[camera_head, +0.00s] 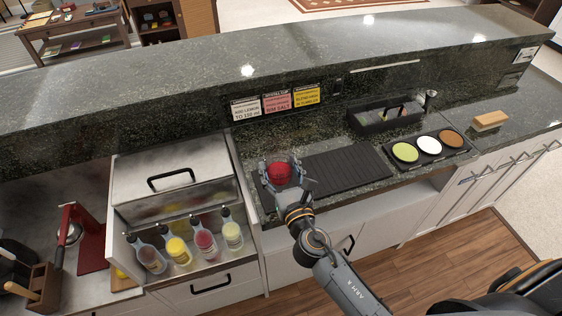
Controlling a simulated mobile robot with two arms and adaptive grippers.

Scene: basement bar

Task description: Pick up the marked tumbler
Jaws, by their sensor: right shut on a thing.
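My right gripper (278,165) reaches in from the lower right over the counter and is shut on a round red tumbler (279,174). The fingers stand on both sides of it and hide much of its sides. I see no separate mark on it. It is at the left end of the dark ribbed mat (345,171); I cannot tell whether it touches the counter or is held just above it. My left gripper is not in view.
A bottle rail with several pourer bottles (205,244) and a lidded steel bin (172,184) stand left. A black caddy (385,117), a tray of three coloured dishes (428,146) and a sponge-like block (489,121) are right. A raised stone ledge (190,100) runs behind.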

